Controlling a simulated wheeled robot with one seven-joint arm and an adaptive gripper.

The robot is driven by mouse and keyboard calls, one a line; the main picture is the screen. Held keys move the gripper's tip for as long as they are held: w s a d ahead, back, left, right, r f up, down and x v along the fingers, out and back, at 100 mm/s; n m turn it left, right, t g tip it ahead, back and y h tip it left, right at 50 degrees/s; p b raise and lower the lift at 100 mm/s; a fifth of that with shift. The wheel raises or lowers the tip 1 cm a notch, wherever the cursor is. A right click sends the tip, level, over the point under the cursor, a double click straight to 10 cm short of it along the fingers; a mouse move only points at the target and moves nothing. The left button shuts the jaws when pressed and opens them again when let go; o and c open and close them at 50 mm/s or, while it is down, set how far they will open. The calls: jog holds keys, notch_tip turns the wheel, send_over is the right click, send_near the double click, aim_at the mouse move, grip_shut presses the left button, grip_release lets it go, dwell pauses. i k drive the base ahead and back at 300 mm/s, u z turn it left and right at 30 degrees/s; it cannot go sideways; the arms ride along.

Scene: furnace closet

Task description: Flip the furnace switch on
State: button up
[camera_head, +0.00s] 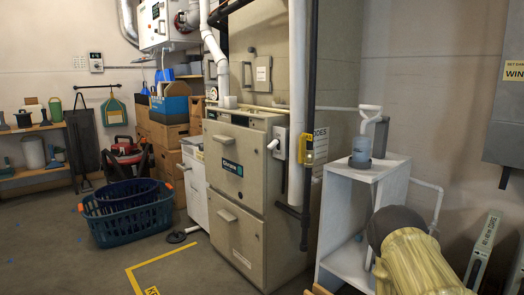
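The furnace (235,185) is a tall beige cabinet standing in the middle of the view, with two front panels that have handles. A light grey box (281,146) with a pale lever or knob (272,144) sticking out to the left is on its right side. This looks like a switch, but I cannot tell its position. A yellow fitting (306,149) is on the dark pipe just right of it. Another small grey box (263,74) is higher up on the beige duct. My gripper is not in view.
A white shelf unit (335,190) stands right of the furnace. A teal basket (128,218) is on the floor at left. Floor with yellow marking (160,262) is open in front.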

aim_at(271, 146)
jog(key=u, duration=0.55)
jog(key=i, duration=0.5)
jog(key=u, duration=0.65)
jog(key=i, duration=0.55)
jog(key=z, duration=0.1)
